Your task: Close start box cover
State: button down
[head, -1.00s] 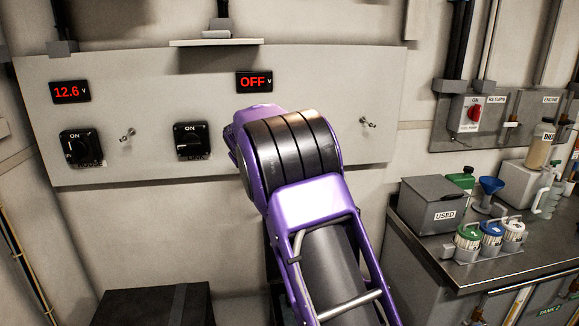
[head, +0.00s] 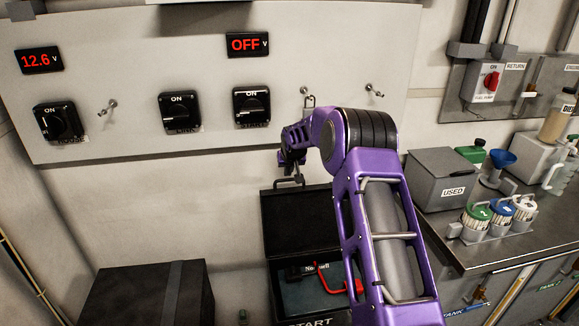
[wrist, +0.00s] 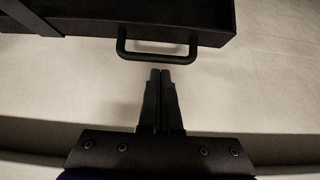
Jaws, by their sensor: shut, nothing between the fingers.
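The start box (head: 310,322) is black, with part of a START label on its front edge, at the bottom centre of the head view. Its cover (head: 296,225) stands open and upright at the back. Inside are a dark battery-like unit and a red bent handle or cable (head: 332,283). My arm hides the box's right side. A handle sits on the cover's upper edge and shows in the wrist view (wrist: 157,57). My gripper (wrist: 161,72) is shut and empty, its fingertips just short of the handle bar; in the head view it is by the cover's top (head: 290,172).
A second black box (head: 150,295), closed, stands to the left. The wall panel (head: 215,85) with knobs and displays reading 12.6 and OFF is behind. A metal counter (head: 470,240) with a USED box (head: 445,180) and jugs stands on the right.

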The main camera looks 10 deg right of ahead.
aim_at(287, 188)
jog(key=shift+x, duration=1.55)
jog(key=shift+s, duration=0.1)
